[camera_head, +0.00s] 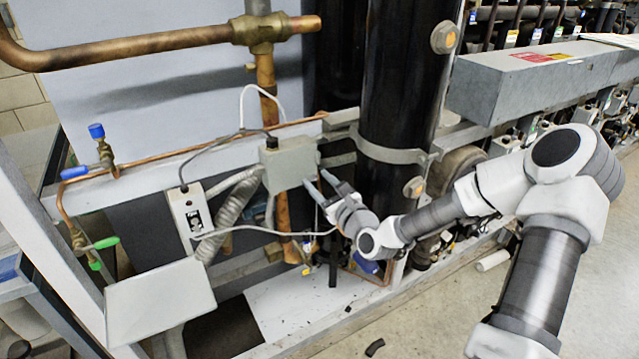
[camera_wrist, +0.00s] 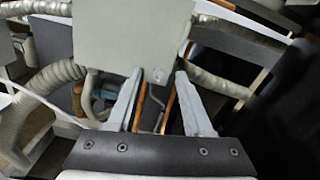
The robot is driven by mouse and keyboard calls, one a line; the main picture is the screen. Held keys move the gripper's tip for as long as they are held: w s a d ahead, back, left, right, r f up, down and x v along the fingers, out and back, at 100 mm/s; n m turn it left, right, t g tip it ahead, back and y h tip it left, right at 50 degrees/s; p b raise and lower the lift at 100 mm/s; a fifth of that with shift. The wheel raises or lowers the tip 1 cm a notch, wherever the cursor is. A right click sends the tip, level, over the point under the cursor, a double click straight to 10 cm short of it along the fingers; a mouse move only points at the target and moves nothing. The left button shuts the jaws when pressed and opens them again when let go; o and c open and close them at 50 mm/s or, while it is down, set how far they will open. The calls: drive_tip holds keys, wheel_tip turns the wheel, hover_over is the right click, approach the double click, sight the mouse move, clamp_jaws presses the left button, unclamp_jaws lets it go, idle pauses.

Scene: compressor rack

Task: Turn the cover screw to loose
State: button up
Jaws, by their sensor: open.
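A small pale round spot, possibly the cover screw (camera_wrist: 157,77), shows near the box's lower right corner in the wrist view. Its slot and its angle are too small to tell. My gripper (camera_head: 315,178) is open just right of the box in the head view. In the wrist view its two fingertips (camera_wrist: 159,73) stand apart on either side of that spot, with nothing held between them.
A flexible ribbed conduit (camera_head: 232,212) and thin cables run from the box. The black cylinder (camera_head: 398,90) stands close behind my gripper on the right. Copper pipes (camera_head: 266,75) pass behind the box. Open floor (camera_head: 440,315) lies at the front right.

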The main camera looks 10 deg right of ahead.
clamp_jaws()
